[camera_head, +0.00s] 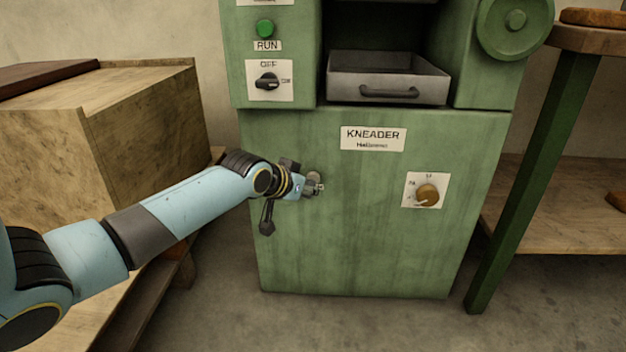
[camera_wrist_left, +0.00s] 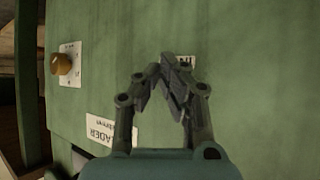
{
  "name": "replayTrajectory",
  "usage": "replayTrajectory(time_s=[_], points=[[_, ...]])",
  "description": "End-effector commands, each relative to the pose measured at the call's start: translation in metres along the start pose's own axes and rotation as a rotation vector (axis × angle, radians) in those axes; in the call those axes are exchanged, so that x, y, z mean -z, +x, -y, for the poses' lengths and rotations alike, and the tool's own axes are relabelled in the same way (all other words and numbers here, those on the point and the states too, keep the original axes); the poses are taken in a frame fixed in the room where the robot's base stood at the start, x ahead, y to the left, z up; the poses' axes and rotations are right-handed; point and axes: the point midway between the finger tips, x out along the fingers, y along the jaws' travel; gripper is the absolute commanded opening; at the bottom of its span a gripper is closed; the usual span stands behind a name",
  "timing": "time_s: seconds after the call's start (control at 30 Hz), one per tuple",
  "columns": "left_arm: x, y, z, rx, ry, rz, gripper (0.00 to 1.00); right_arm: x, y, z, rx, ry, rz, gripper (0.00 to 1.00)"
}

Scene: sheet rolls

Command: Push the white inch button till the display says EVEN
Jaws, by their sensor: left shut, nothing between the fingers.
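My left gripper (camera_head: 315,184) is in front of the green front panel of the kneader (camera_head: 350,250), left of the middle. In the left wrist view its fingers (camera_wrist_left: 166,72) are shut with nothing between them. A small white label (camera_wrist_left: 186,62) with dark letters shows partly behind the fingertips. The white inch button itself cannot be made out; the fingers cover that spot. Whether the fingertips touch the panel I cannot tell. No readable display shows in either view. My right gripper is not in view.
An orange-brown knob (camera_head: 427,195) on a white plate sits right of the gripper. Above are the KNEADER label (camera_head: 373,139), a grey drawer (camera_head: 388,80), a green RUN button (camera_head: 265,28) and a black OFF switch (camera_head: 268,81). A wooden box (camera_head: 150,120) stands left.

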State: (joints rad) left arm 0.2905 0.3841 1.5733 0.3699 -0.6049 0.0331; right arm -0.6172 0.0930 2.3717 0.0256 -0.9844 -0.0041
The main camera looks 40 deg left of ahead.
Motion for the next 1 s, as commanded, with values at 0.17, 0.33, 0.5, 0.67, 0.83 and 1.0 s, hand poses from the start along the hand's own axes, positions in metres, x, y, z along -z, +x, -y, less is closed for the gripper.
replayTrajectory(time_s=[0.17,0.33,0.5,0.67,0.83,1.0], points=[[-0.0002,0.0001,0.0001,0.000,0.000,0.000,0.00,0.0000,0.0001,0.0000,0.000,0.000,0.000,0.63],[-0.0001,0.0003,0.0003,0.000,0.001,0.000,0.00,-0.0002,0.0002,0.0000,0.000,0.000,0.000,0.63],[0.0006,0.0014,0.0011,0.000,0.001,0.000,0.00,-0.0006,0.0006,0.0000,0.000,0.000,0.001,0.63],[0.0014,0.0028,0.0021,0.000,0.001,0.000,0.00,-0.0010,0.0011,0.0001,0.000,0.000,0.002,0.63],[0.0023,0.0043,0.0032,0.000,0.001,0.001,0.00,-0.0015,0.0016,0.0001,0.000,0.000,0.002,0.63],[0.0034,0.0058,0.0042,0.000,0.001,0.001,0.00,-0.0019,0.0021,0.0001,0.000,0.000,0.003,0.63]])
